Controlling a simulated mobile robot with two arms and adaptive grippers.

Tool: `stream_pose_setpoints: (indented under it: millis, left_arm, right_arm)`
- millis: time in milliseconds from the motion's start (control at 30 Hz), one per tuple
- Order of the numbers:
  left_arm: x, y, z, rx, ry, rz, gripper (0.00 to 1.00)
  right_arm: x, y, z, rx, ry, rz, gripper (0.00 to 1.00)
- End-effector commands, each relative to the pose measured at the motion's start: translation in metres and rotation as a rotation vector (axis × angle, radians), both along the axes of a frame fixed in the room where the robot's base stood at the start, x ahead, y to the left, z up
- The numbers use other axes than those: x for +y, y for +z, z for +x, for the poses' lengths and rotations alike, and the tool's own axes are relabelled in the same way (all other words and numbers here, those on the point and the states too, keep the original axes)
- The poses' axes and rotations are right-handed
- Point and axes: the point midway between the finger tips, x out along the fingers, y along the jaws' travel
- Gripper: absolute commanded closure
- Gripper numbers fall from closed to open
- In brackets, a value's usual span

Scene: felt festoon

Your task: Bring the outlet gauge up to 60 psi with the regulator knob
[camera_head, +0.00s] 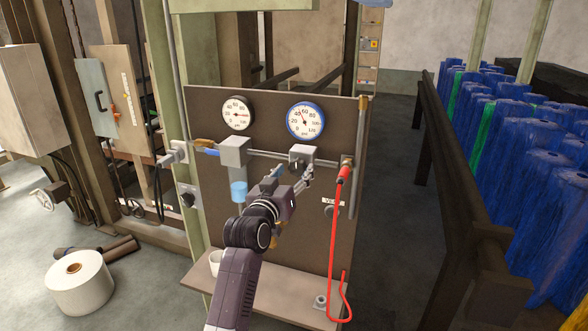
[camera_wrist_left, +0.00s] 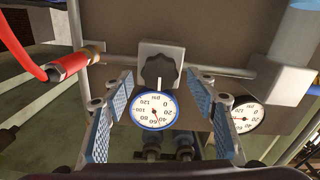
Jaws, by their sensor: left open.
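The black lobed regulator knob (camera_wrist_left: 160,71), with a white mark on it, sits under a grey regulator block (camera_head: 302,154) on the pipe. A blue-rimmed gauge (camera_head: 306,120) stands above that block and shows upside down in the left wrist view (camera_wrist_left: 153,110). Its needle points between 40 and 60 psi. A dark-rimmed gauge (camera_head: 237,113) is to its left; I read no outlet label on either. My left gripper (camera_head: 294,175) is open below the block. In the wrist view its blue pads stand on both sides of the knob, apart from it.
The brown panel (camera_head: 210,115) carries a filter block with a blue bowl (camera_head: 239,191) left of my gripper. A red hose (camera_head: 335,240) hangs on the right. A ledge (camera_head: 285,300) with a white cup (camera_head: 215,262) juts out below. A dark rail (camera_head: 455,190) runs at right.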

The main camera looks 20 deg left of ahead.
Motion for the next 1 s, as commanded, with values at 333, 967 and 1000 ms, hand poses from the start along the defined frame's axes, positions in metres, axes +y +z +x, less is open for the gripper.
stream_pose_setpoints:
  millis: [333,967,1000]
  left_arm:
    - [0.0000,-0.0004,0.0060,0.000,0.000,0.001,0.47]
    - [-0.0002,-0.0004,0.0058,0.000,0.000,0.022,0.89]
    - [-0.0003,-0.0003,0.0058,0.000,0.000,0.033,0.89]
  right_arm:
    - [-0.0001,0.0014,0.0000,0.000,0.000,0.000,1.00]
    - [-0.0001,0.0025,0.0000,0.000,0.000,0.000,1.00]
    - [-0.0001,0.0030,-0.0001,0.000,0.000,0.000,1.00]
